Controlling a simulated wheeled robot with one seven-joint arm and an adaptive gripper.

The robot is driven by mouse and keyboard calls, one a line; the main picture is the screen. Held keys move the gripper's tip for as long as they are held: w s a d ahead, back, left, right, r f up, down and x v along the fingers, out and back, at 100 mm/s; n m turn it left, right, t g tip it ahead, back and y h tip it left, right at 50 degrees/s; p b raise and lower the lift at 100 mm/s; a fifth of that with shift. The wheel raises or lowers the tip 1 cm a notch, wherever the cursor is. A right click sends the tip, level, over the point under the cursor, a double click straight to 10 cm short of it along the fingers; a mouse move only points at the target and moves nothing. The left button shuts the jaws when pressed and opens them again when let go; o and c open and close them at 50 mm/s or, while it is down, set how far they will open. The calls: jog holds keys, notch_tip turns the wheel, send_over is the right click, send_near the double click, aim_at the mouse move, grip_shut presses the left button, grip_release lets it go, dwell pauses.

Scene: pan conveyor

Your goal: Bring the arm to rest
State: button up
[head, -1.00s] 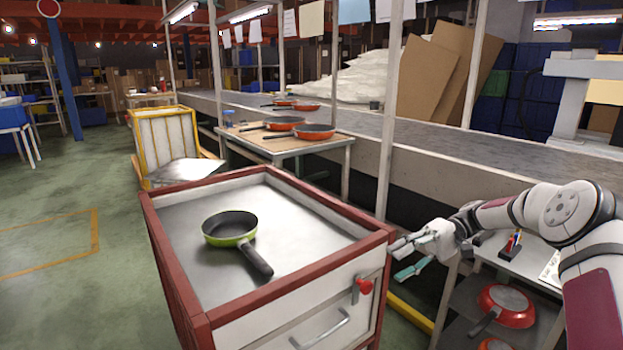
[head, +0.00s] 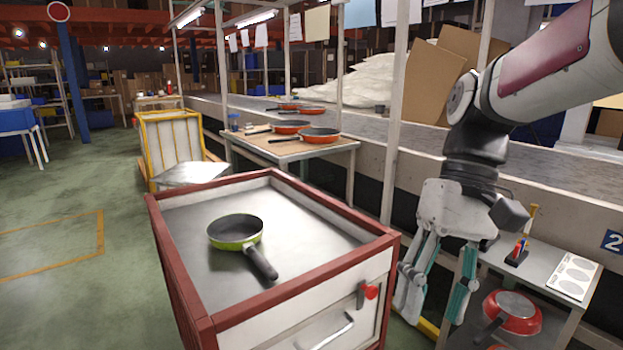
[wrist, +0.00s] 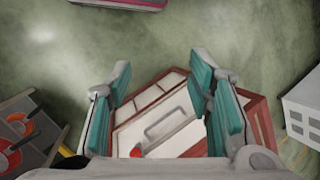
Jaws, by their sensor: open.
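My gripper (head: 437,289) hangs pointing down at the right of the red-framed cart in the head view, below my bent arm. Its fingers are apart with nothing between them. In the wrist view the two teal-padded fingers (wrist: 160,95) are also spread and empty, with the cart's handle side seen beyond them. A green frying pan (head: 236,232) sits upright on the cart's metal top, its dark handle toward the front. My gripper is apart from the pan.
The red-framed cart (head: 197,319) stands close in front. A side shelf (head: 540,263) at the right holds red pans below. Orange pans lie on a wooden table (head: 283,148) beside the conveyor (head: 427,144). Green floor (head: 60,240) is clear at the left.

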jog(key=s+d+f+m+t+h, duration=0.1)
jog(key=s+d+f+t, duration=0.1)
jog(key=s, duration=0.7)
jog(key=s+d+f+t+h, duration=0.2)
jog(key=s+f, duration=0.1)
jog(key=s, duration=0.6)
notch_tip(320, 180, up, 28)
jog(key=t+p, duration=0.4)
jog(key=p, duration=2.2)
jog(key=shift+w+d, duration=0.2)
jog(key=shift+d, duration=0.1)
jog(key=shift+r, duration=0.1)
